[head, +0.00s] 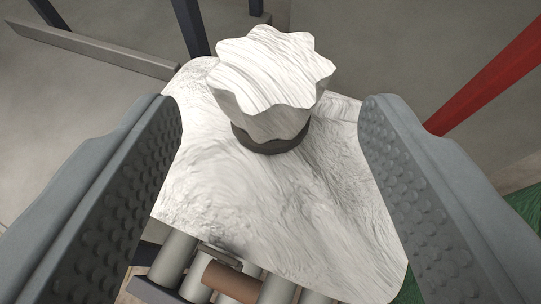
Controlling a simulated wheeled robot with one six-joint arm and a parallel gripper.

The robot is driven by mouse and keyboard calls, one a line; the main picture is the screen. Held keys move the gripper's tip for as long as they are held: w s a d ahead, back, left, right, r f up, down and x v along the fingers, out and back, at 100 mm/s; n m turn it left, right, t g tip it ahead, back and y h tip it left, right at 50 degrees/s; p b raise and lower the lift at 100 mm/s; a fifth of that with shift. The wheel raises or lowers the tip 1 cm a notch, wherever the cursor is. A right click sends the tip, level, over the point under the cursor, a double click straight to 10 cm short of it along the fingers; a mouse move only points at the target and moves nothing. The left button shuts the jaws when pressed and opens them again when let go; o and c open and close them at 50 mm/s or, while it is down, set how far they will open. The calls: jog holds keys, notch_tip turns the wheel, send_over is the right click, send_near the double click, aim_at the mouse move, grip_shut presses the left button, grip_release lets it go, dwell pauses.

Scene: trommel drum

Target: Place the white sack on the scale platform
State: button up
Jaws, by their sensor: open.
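The white sack (250,190) fills the middle of the head view. It has a gathered, frilled top (272,75) above a dark tie band (270,138). Its lower end rests over a row of rollers. My gripper (268,125) is open, with one studded grey finger on each side of the sack. The left finger overlaps the sack's left edge and the right finger overlaps its right edge in the picture; I cannot tell whether either touches. I see no scale platform that I can make out.
A red bar (490,78) slants at the right, above a green surface (522,208). A grey beam (95,48) and dark posts (190,25) stand at the upper left. Bare floor shows at left.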

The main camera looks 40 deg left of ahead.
aim_at(271, 114)
jog(key=x, duration=0.4)
jog(key=shift+w+a+f, duration=0.1)
jog(key=shift+w+a, duration=0.1)
jog(key=shift+w, duration=0.05)
grip_shut()
dwell(1.2)
